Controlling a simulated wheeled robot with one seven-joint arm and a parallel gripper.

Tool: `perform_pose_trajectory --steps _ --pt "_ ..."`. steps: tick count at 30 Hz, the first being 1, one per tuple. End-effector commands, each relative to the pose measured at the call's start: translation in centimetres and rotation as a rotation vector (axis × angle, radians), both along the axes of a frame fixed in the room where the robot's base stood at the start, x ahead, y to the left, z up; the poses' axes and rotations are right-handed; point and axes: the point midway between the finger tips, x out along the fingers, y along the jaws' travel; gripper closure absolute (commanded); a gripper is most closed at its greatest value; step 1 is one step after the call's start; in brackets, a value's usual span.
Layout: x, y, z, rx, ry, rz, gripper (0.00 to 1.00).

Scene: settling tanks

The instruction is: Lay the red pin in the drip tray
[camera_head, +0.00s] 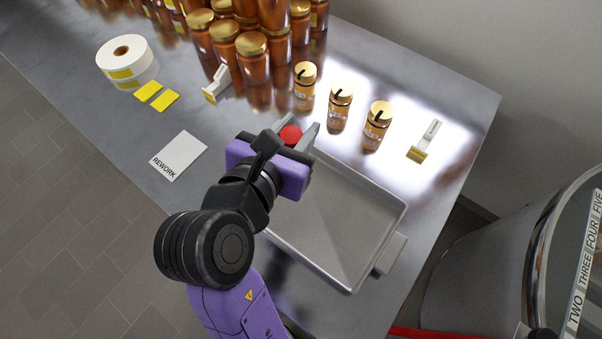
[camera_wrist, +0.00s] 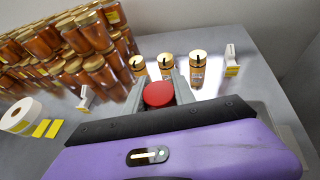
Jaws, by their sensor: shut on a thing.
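The red pin (camera_head: 290,134) shows as a round red head between the fingers of my gripper (camera_head: 292,132). My gripper is shut on it. In the wrist view the red pin (camera_wrist: 158,94) sits between the two grey fingertips (camera_wrist: 160,88); the rest of it is hidden. The drip tray (camera_head: 375,187) is a shallow grey metal tray with a raised rim and a tab at its right end. It lies on the metal table, its visible floor bare. My gripper is over or just beyond the tray's upper left corner; I cannot tell its height.
Three gold-lidded jars (camera_head: 340,107) stand just beyond the tray. Many stacked jars (camera_head: 253,58) stand at the back. A label roll (camera_head: 124,56), a REWORK card (camera_head: 178,155) and two small label stands, one at right (camera_head: 425,141), are on the table. A large drum (camera_head: 500,260) stands at right.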

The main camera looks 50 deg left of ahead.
Motion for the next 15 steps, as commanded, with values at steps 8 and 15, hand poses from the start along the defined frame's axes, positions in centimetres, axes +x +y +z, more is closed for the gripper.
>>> perform_pose_trajectory --steps 8,15 --pt "-0.1 -0.1 -7.2 -0.005 0.002 0.001 1.0" --pt "0.0 0.0 -10.8 -0.001 0.0 0.0 1.0"
